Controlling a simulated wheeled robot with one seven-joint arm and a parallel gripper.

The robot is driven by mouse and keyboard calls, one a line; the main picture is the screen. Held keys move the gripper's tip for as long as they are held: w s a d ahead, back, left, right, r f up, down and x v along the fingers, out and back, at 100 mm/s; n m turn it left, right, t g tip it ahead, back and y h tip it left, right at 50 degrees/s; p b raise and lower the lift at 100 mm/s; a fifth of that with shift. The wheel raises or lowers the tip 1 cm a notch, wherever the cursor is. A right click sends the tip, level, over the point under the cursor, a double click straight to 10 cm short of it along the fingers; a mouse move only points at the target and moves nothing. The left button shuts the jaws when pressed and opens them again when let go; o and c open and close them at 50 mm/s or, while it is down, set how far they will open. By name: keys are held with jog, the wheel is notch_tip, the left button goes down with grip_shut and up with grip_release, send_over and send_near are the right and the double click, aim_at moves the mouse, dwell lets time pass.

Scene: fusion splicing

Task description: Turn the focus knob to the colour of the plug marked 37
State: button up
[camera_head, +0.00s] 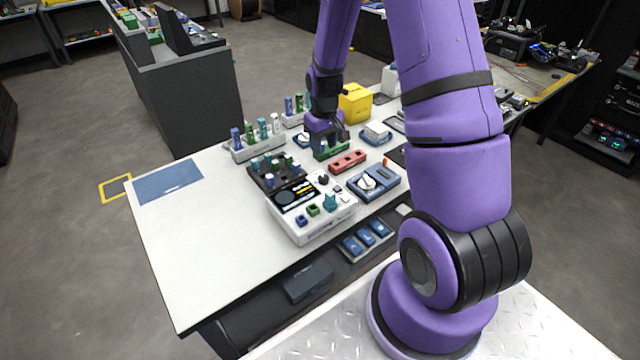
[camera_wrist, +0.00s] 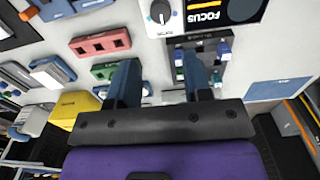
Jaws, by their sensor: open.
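The white splicer (camera_head: 312,222) stands on the table in the head view, with a dark screen (camera_head: 295,197) and a small dark knob (camera_head: 323,180) beside it. My gripper (camera_head: 328,143) is beyond the splicer near a green block (camera_head: 328,152). Its fingers (camera_wrist: 160,85) are apart and empty.
A white rack (camera_head: 258,152) of tall plugs and a yellow box (camera_head: 355,102) stand farther back. The table's left side is clear around a blue mat (camera_head: 168,183).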

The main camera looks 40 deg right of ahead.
aim_at(324, 177)
notch_tip(324, 177, down, 12)
jog(key=shift+s, duration=0.15)
dwell(0.5)
jog(key=c, duration=0.6)
jog(key=shift+c, duration=0.2)
